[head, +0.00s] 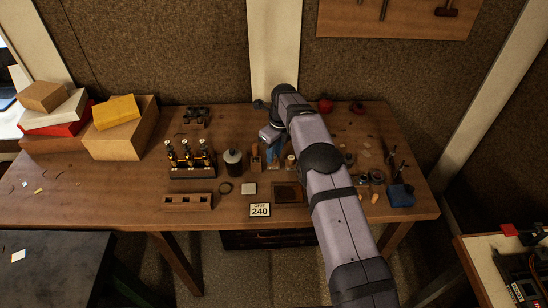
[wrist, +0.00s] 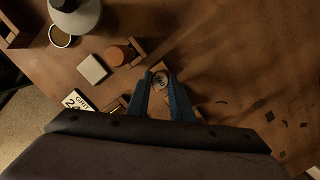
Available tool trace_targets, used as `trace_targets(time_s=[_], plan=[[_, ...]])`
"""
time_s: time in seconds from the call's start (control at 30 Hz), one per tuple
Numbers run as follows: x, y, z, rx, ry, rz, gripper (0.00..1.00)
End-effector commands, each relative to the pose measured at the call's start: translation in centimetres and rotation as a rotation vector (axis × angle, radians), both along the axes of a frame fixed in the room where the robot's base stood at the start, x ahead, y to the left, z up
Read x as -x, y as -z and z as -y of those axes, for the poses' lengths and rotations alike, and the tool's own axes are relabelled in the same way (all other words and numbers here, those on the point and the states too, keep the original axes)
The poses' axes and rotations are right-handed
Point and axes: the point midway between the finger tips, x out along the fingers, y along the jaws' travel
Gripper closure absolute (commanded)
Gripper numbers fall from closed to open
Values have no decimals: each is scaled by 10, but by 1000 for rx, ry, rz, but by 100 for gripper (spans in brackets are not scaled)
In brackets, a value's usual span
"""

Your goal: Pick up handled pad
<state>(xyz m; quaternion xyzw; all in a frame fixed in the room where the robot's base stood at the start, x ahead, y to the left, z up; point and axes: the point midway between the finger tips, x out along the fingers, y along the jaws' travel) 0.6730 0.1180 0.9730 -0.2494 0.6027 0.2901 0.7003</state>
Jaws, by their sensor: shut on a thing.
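In the head view my gripper (head: 273,153) points down over the middle of the bench, and the held piece is not clear there. I cannot tell whether it touches the bench.
An orange-brown round piece (wrist: 121,55) stands close left of the fingers, with a white square block (wrist: 92,68) beyond. The 240 sign (head: 260,210), a framed dark plate (head: 289,193), a bottle (head: 233,163) and a valve rack (head: 193,171) crowd the bench (head: 330,122).

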Motion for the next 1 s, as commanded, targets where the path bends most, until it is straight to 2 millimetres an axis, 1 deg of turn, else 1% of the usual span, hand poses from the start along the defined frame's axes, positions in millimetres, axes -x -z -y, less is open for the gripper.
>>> trace_targets(time_s=[0.17, 0.3, 0.5, 0.7, 1.0], plan=[[-1, -24, 0, -1, 0, 5, 100], [-1, -50, 0, -1, 0, 5, 100], [-1, -78, 0, -1, -1, 2, 100], [0, -90, 0, 0, 0, 0, 100], [0, -91, 0, 0, 0, 0, 100]])
